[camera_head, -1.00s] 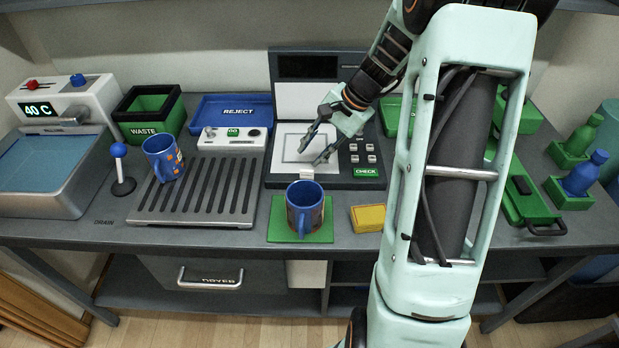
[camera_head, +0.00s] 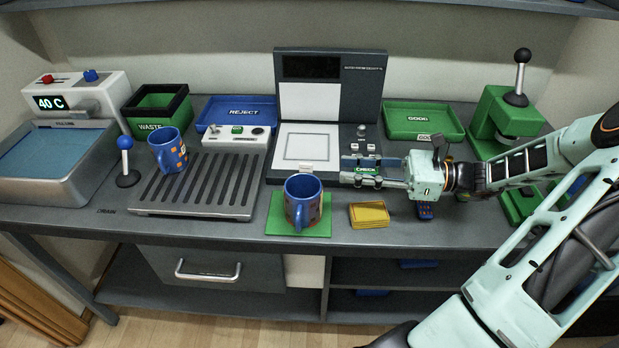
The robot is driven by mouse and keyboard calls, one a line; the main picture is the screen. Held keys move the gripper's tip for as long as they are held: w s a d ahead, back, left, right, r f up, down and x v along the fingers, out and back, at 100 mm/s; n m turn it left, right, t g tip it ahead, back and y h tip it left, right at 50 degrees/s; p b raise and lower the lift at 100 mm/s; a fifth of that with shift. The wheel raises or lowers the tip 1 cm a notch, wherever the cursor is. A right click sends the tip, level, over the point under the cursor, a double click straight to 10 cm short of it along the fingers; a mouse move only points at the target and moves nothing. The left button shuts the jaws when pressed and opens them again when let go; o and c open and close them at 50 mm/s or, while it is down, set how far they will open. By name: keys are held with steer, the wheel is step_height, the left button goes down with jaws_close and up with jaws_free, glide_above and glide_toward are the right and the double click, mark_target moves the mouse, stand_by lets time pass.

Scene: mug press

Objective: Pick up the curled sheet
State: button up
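I cannot clearly make out a separate curled sheet. A blue mug (camera_head: 297,213) stands upright on a green mat (camera_head: 275,224) at the front middle; its right side shows a brownish pattern, and I cannot tell whether that is a print or a sheet around it. My gripper (camera_head: 344,170) lies to the right of this mug, apart from it, with its fingers pointing left. The fingers are spread with nothing seen between them, and the green CHECK label shows through the gap. The gripper hides part of the check station (camera_head: 302,146).
A second blue mug (camera_head: 165,148) with orange squares stands on the drain rack (camera_head: 195,189). A green press (camera_head: 508,118) with an upright lever stands right, beside the GOOD tray (camera_head: 424,119). Shelves hang overhead.

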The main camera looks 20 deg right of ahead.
mark_target(305, 164)
steer(key=x, duration=1)
steer(key=shift+w+a, duration=0.15)
steer(key=shift+w, duration=0.25)
jaws_close()
